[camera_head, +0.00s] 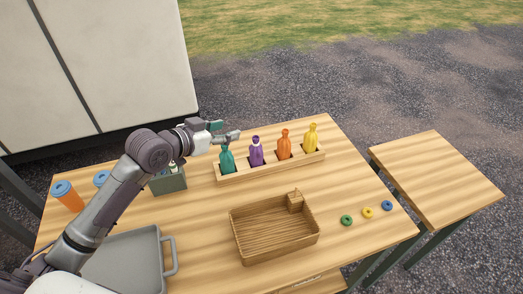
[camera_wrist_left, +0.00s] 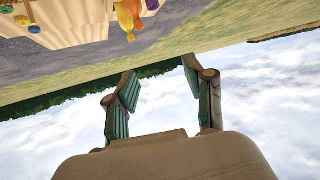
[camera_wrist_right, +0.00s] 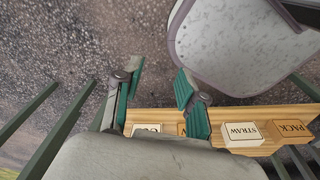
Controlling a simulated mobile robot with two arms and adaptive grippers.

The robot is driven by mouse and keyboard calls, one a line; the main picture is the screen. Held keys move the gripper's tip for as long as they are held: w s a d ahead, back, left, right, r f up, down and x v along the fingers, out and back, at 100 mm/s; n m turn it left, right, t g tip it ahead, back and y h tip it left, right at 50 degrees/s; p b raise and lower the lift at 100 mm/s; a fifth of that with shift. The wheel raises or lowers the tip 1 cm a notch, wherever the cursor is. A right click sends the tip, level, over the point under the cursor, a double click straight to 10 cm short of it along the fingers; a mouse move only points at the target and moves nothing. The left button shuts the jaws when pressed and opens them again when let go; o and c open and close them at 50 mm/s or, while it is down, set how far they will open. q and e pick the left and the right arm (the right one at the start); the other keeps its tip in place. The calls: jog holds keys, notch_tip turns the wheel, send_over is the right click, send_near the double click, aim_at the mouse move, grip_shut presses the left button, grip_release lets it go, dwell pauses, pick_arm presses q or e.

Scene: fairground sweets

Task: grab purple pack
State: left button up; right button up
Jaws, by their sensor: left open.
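The purple pack (camera_head: 257,152) is bottle-shaped with a pale ring near its top. It stands upright in a wooden rack (camera_head: 235,179), between a teal one (camera_head: 227,160) and an orange one (camera_head: 284,146); a yellow one (camera_head: 311,137) is at the right end. A purple shape (camera_wrist_left: 152,4) shows at the top edge of the left wrist view. My left gripper (camera_head: 226,131) is open and empty, near the top of the teal pack and left of the purple one. My right gripper (camera_wrist_right: 158,82) is open and empty, outside the head view.
A wooden tray (camera_head: 240,247) lies in front of the rack, with several coloured rings (camera_head: 367,212) to its right. A green-grey box (camera_head: 170,183), orange cup (camera_head: 67,196) and grey tray (camera_head: 128,262) are left. Labelled blocks (camera_wrist_right: 241,134) show in the right wrist view.

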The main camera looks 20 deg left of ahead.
pick_arm(q)
notch_tip(320, 180, down, 2)
jog(key=b, duration=0.6)
send_near(255, 138)
jog(key=p+x, duration=0.1)
jog(key=x, duration=0.3)
jog(key=shift+w+d+f, duration=0.15)
jog(key=shift+w+d, duration=0.1)
jog(key=shift+d, duration=0.1)
jog(key=shift+w+d+f, duration=0.1)
jog(key=shift+w+f, duration=0.05)
jog(key=shift+w, duration=0.2)
jog(key=shift+w+d+f+p, duration=0.1)
jog(key=shift+w+p, duration=0.2)
jog(key=shift+p, duration=0.1)
jog(key=p+x, duration=0.1)
jog(key=x, duration=0.2)
jog(key=shift+w+f, duration=0.15)
jog(key=shift+w, duration=0.1)
jog(key=shift+w+d+f, duration=0.15)
jog(key=shift+w+f, duration=0.1)
jog(key=shift+w, duration=0.1)
pick_arm(e)
jog(key=f, duration=0.1)
jog(key=s+f, duration=0.1)
jog(key=f, duration=0.1)
jog(key=s+f, duration=0.1)
jog(key=shift+f, duration=0.15)
